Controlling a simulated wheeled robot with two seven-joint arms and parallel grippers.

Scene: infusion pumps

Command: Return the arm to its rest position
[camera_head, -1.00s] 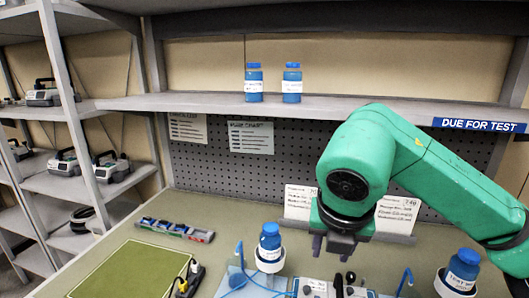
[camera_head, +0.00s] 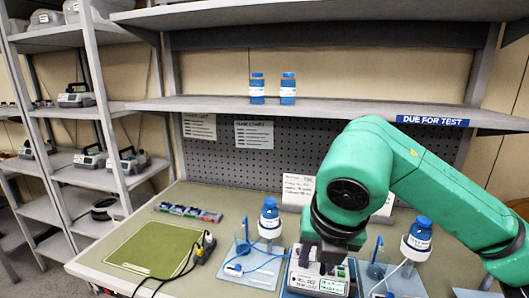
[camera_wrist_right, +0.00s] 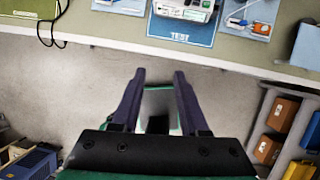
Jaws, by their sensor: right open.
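My green right arm comes in from the right in the head view, and its dark right gripper (camera_head: 325,257) hangs over the front of the workbench (camera_head: 190,192), in line with a pump (camera_head: 318,281). In the right wrist view the gripper (camera_wrist_right: 159,75) has its two fingers apart with nothing between them. It points at the floor (camera_wrist_right: 240,95) and the bench front edge. The pump (camera_wrist_right: 187,10) sits on a blue TEST mat (camera_wrist_right: 180,33) beyond the fingertips, apart from them. My left gripper is in no view.
Blue-capped bottles stand in holders left (camera_head: 269,215) and right (camera_head: 419,235) of the pump. A green mat (camera_head: 155,248) and a black cable lie to the left. A shelf (camera_head: 350,108) with two bottles crosses above. Orange bins (camera_wrist_right: 283,113) stand at lower right.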

